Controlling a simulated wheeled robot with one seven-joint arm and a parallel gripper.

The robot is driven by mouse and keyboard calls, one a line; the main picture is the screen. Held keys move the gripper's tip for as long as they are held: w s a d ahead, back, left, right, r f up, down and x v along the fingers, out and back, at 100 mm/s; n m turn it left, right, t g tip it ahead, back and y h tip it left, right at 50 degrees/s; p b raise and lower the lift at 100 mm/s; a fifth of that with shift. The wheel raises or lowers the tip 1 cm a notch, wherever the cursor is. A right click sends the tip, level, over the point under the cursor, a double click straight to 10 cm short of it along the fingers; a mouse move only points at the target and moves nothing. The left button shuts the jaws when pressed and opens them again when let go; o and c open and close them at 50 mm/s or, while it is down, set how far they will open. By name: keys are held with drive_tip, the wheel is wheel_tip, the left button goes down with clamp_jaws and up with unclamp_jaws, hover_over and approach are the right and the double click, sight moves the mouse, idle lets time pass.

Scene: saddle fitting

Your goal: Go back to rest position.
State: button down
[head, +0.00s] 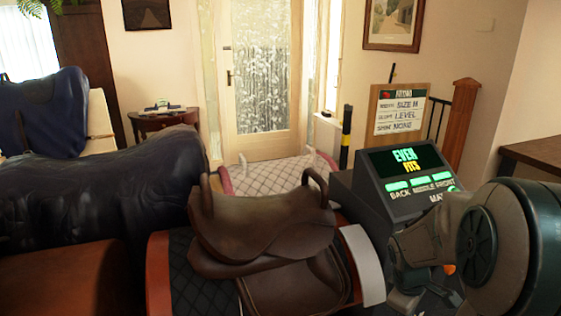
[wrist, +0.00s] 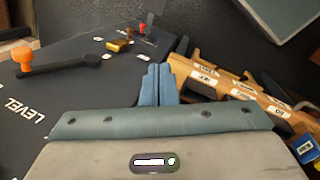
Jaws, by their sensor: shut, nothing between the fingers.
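My gripper (wrist: 158,84) shows in the wrist view with its two blue fingers together and nothing between them. It is over the area between a dark panel (wrist: 75,90) marked LEVEL and a wooden rack (wrist: 225,82) with labelled pieces. In the head view my arm is at the lower right, and its fingertips cannot be made out. A brown saddle (head: 265,222) sits in the lower middle on a stand with a dark quilted pad (head: 187,285). My arm is to the right of the saddle and apart from it.
A display box (head: 405,165) reading EVEN FITS, with green BACK, MIDDLE and FRONT lights, stands beside my arm. A sign board (head: 400,112) is behind it. The panel carries an orange-handled lever (wrist: 40,57). Dark covered forms fill the left. A door (head: 262,80) is at the back.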

drive_tip(key=s+a+r+m+t+y+p, duration=0.1)
drive_tip(key=s+a+r+m+p, duration=0.3)
drive_tip(key=r, duration=0.5)
drive_tip(key=s+a+r+m+y+p, duration=0.1)
drive_tip(key=s+a+r+m+p, duration=0.3)
drive_tip(key=s+a+r, duration=0.4)
wheel_tip(320, 180, up, 2)
drive_tip(key=a+p, duration=0.1)
drive_tip(key=a, duration=0.2)
drive_tip(key=shift+s+r+m+t+y, duration=0.25)
drive_tip(key=shift+m+t+y, duration=0.05)
drive_tip(key=shift+t, duration=0.1)
